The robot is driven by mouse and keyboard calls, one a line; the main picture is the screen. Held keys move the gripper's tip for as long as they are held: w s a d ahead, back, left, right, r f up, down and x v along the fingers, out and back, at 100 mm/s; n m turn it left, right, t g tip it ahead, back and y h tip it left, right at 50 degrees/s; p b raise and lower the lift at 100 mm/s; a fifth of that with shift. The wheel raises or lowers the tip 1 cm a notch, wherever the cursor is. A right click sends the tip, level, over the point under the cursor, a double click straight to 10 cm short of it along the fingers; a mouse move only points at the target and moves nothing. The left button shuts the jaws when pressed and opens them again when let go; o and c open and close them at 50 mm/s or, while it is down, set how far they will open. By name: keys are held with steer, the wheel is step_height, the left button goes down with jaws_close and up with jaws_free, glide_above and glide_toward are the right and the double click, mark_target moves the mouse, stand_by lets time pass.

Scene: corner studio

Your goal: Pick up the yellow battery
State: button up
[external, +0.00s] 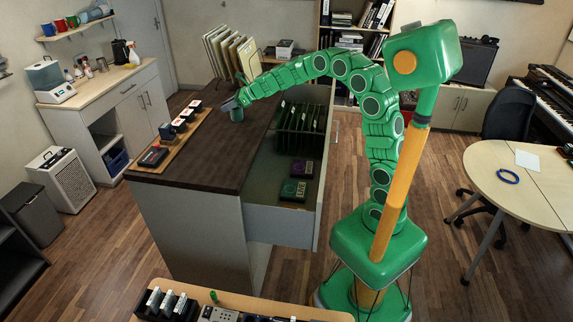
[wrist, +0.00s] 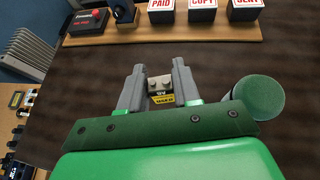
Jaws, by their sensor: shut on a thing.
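The yellow battery (wrist: 163,99) shows between my fingers in the wrist view. It is a small block with a yellow label, a dark band and two round terminals facing the camera. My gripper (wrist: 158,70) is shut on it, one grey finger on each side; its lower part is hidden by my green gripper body. In the external view my gripper (external: 231,104) is over the dark counter top, beside a green cylinder; the battery cannot be made out there. I cannot tell whether the battery still touches the counter.
The green cylinder (wrist: 259,97) stands close to the right of my gripper in the wrist view. A wooden tray (wrist: 150,34) with several stamps lies beyond my fingers. An open drawer (external: 262,215) with dark boxes is below the counter (external: 200,160), whose near part is clear.

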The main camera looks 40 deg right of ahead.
steer(key=s+d+r, duration=0.3)
steer(key=s, duration=0.5)
steer(key=shift+d+r, duration=0.2)
steer(key=shift+r, duration=0.1)
